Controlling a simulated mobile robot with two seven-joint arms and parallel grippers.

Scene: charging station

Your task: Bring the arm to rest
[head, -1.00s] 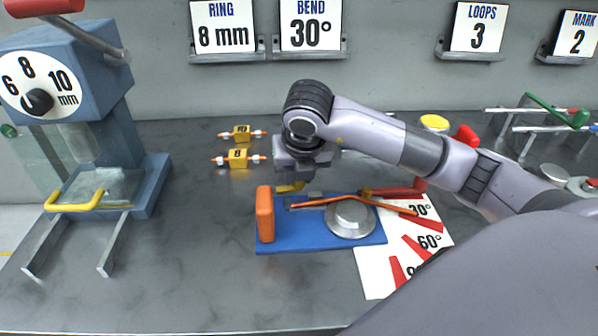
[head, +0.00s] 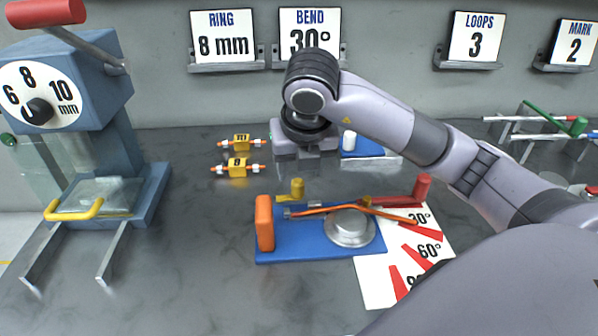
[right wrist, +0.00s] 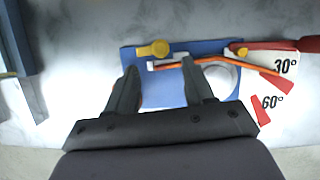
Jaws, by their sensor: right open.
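My right arm reaches in from the right in the head view. On the board are an orange block (head: 264,223), a silver disc (head: 349,228) and a thin orange rod (head: 330,208) lying across. My left gripper is not in view.
A blue-grey press (head: 70,80) with a dial stands at left. Two yellow blocks (head: 237,167) lie behind the board. An angle sheet (head: 430,248) lies at its right. A rack with rods (head: 550,122) stands far right. The front left bench is clear.

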